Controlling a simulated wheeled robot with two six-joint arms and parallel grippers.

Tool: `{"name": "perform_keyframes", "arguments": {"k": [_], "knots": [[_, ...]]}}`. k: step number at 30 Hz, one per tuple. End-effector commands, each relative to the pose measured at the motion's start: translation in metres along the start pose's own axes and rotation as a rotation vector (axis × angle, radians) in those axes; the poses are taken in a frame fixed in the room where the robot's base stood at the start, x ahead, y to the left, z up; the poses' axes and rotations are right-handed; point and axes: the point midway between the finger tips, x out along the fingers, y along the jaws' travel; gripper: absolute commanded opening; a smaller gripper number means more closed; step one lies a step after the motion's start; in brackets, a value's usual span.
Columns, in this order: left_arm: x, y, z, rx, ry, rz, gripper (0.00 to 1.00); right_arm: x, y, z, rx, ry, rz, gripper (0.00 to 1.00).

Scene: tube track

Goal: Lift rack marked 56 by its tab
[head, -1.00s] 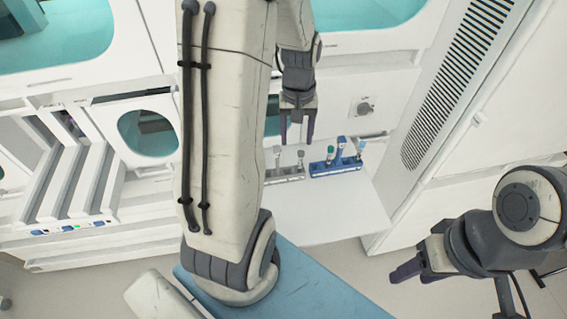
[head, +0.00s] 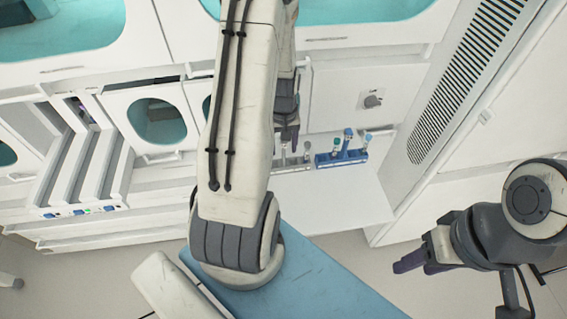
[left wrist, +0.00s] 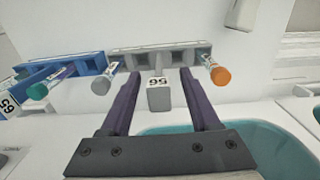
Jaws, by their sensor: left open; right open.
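The grey rack (left wrist: 185,58) shows across the top of the left wrist view. Its tab (left wrist: 160,95) carries an upside-down 56 and sits between the two fingers of my left gripper (left wrist: 160,92), with gaps on both sides. This gripper is open. The rack holds an orange-capped tube (left wrist: 220,76) and a grey-capped tube (left wrist: 101,85). In the head view the grey rack (head: 291,164) is partly hidden by my left arm, with my left gripper (head: 287,138) just above it. My right gripper (head: 408,264) is open, far from the racks.
A blue rack (head: 343,157) with several tubes stands right of the grey one on the white shelf (head: 335,203). It also shows in the left wrist view (left wrist: 62,70), close beside the grey rack. A knob (head: 372,101) is on the wall behind.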

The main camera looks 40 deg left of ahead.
Motion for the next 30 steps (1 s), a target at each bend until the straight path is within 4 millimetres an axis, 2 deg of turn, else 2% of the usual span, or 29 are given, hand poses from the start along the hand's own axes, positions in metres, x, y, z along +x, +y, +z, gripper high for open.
{"name": "perform_keyframes", "arguments": {"k": [3, 9, 14, 25, 30], "knots": [[0.0065, 0.0002, -0.0001, 0.0, 0.001, 0.0, 0.62, -0.0006, 0.0, 0.0, 0.0, 0.0, 0.0, 0.5], [0.0066, 0.0004, -0.0003, 0.0, 0.002, 0.001, 0.62, -0.0003, 0.0, 0.0, 0.0, 0.0, 0.0, 0.5], [0.0064, 0.0004, -0.0003, 0.0, 0.002, 0.001, 0.01, -0.0003, 0.0, 0.0, 0.0, 0.0, 0.0, 0.5], [0.0054, 0.0005, -0.0005, 0.0, 0.002, 0.001, 0.0, -0.0002, 0.0, 0.0, 0.0, 0.0, 0.0, 0.5], [-0.0024, 0.0007, -0.0009, 0.001, 0.004, 0.001, 0.0, 0.001, 0.0001, 0.0001, 0.0, 0.0, 0.0, 0.5]]}}
